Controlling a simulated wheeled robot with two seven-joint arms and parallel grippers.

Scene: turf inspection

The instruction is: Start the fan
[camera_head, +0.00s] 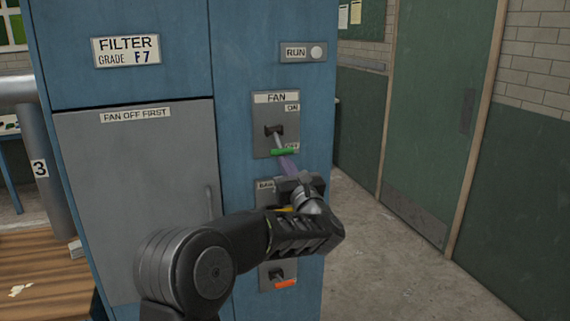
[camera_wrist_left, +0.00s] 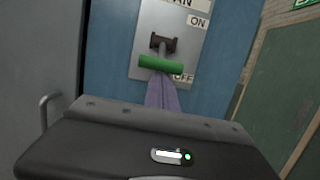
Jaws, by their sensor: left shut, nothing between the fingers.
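The fan switch plate (camera_head: 264,112) is on the blue cabinet's right face, labelled FAN, with ON above and OFF below. Its lever ends in a green handle (camera_head: 284,151), which hangs low beside the OFF label. The green handle also shows in the left wrist view (camera_wrist_left: 161,65). My left gripper (camera_head: 288,165) is shut and empty, its purplish fingertips just below the green handle. In the left wrist view the fingertips (camera_wrist_left: 162,92) reach up to the handle's underside; I cannot tell whether they touch. My right gripper is in neither view.
The RUN lamp (camera_head: 316,52) above looks pale and unlit. Below the fan switch are a partly covered second plate (camera_head: 264,188) and a lever with an orange handle (camera_head: 286,284). A grey panel (camera_head: 130,180) reads FAN OFF FIRST. Open floor lies right of the cabinet.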

